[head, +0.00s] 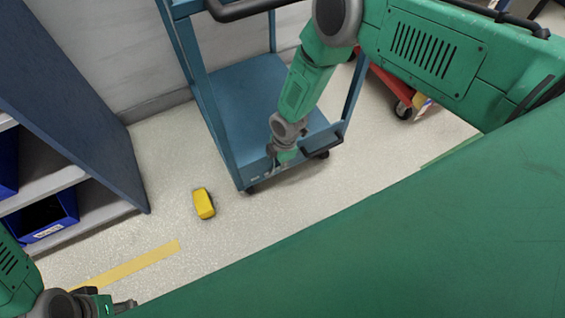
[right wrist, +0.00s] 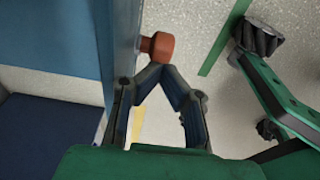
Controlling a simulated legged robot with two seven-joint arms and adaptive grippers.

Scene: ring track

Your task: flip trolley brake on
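The blue trolley (head: 247,97) stands upright on the floor, with a low flat shelf and a black handle (head: 250,8) at the top. In the right wrist view, an orange-red knob-like part (right wrist: 158,45), possibly the brake, sticks out from the trolley's blue side. My right gripper (right wrist: 165,70) points at it, with its fingertips drawn together just short of or against it; contact is unclear. In the head view, my right gripper (head: 277,167) is low at the trolley's front edge. My left gripper (head: 122,306) is at the lower left, far from the trolley, its fingers partly cut off.
A yellow block-like object (head: 203,203) lies on the floor left of the trolley. A blue-sided shelf unit (head: 75,90) with blue bins (head: 42,220) stands at the left. A red cart (head: 393,84) is at the right.

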